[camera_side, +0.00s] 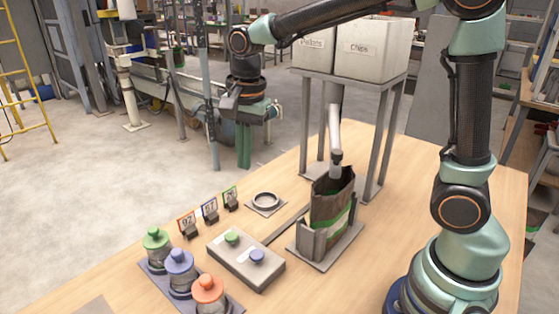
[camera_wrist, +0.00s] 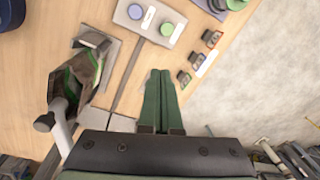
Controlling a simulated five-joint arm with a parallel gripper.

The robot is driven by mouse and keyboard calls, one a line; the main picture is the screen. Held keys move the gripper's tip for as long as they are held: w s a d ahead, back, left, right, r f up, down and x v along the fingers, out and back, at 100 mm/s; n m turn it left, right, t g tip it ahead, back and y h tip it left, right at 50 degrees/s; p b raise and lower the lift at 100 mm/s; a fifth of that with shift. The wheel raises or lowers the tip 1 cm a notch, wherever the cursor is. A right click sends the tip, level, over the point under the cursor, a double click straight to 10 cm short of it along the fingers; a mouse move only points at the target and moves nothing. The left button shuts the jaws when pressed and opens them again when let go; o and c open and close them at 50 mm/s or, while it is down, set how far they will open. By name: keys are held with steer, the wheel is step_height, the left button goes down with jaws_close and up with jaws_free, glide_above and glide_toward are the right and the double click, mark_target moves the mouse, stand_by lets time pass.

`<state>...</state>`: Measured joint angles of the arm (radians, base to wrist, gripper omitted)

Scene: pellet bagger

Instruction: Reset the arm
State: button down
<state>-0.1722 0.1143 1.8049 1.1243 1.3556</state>
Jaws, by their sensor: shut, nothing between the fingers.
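My gripper (camera_side: 243,158) hangs high, pointing down, left of the bin stand in the side view. Its two green fingers are together and empty, as the wrist view also shows (camera_wrist: 160,80). The brown bag with a green band (camera_side: 331,200) stands upright and open in a grey holder (camera_side: 318,255) under the spout (camera_side: 335,135). My gripper is well apart from the bag. The bag also shows at left in the wrist view (camera_wrist: 80,78).
A control box (camera_side: 240,262) has a green and a blue button. Green, blue and orange knobbed canisters (camera_side: 180,268) stand at the front left. Number cards (camera_side: 209,210) and a ring plate (camera_side: 266,202) stand behind. Pellets and Chips bins (camera_side: 372,48) sit on a stand.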

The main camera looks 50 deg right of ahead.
steer(key=s+d+r+n+t, duration=0.2)
steer(key=s+d+n+t, duration=0.2)
steer(key=s+d+n, duration=0.3)
steer(key=s+n, duration=0.4)
steer(key=n, duration=0.2)
steer(key=shift+s+r+n, duration=0.25)
steer(key=shift+r+n, duration=0.05)
